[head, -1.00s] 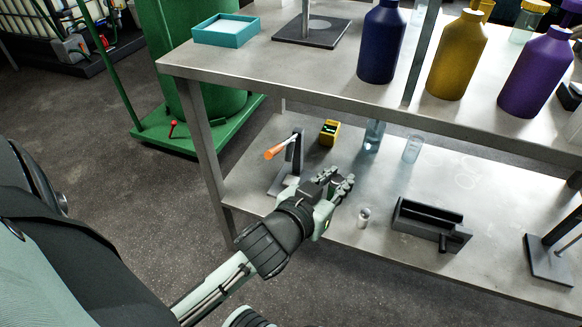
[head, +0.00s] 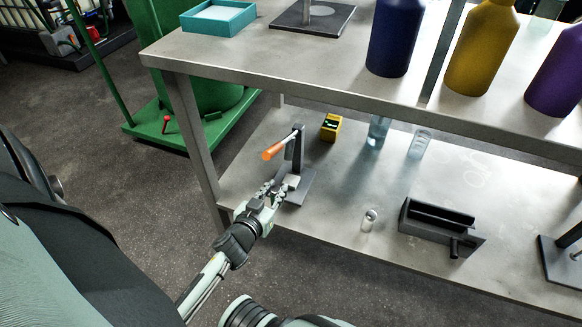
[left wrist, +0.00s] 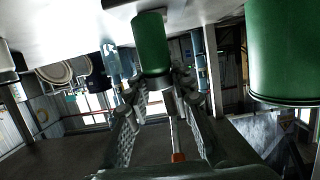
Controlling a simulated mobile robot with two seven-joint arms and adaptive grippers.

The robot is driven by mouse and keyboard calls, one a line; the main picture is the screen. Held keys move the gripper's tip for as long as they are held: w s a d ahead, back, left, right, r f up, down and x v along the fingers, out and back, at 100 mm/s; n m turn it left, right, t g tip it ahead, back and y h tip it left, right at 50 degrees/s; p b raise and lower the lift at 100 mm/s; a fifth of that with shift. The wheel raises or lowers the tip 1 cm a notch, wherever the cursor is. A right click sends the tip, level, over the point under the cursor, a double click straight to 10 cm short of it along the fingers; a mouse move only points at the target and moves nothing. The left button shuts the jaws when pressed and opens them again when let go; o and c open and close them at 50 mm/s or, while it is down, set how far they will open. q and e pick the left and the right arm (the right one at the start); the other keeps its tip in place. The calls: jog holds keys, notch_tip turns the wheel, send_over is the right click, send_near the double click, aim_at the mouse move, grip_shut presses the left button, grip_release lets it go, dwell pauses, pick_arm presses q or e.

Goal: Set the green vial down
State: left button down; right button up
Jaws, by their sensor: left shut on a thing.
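The green vial (left wrist: 152,45) shows in the left wrist view between the fingers of my left gripper (left wrist: 160,88). They are shut on its darker end. In the head view my left gripper (head: 272,192) is at the lower shelf's left end, beside the base of a dark stand (head: 299,160) with an orange handle (head: 272,151). The vial cannot be made out in the head view. Whether it touches a surface is unclear. My right gripper is not in view.
The lower shelf (head: 335,190) has free room right of the stand. On it are a yellow device (head: 331,127), a blue-tinted glass (head: 378,130), a clear glass (head: 420,143), a small clear vial (head: 369,219) and a black tray (head: 418,233).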

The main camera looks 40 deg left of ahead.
pick_arm(q)
jog(key=w+a, duration=0.1)
jog(key=w, duration=0.2)
jog(key=w+a, duration=0.1)
jog(key=w, duration=0.7)
jog(key=shift+w+a, duration=0.2)
jog(key=shift+a, duration=0.2)
jog(key=shift+f+b, duration=0.35)
jog(key=shift+f, duration=0.45)
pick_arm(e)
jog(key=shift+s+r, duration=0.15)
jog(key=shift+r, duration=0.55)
pick_arm(q)
jog(key=shift+f, duration=0.15)
jog(key=c, duration=1.3)
grip_release()
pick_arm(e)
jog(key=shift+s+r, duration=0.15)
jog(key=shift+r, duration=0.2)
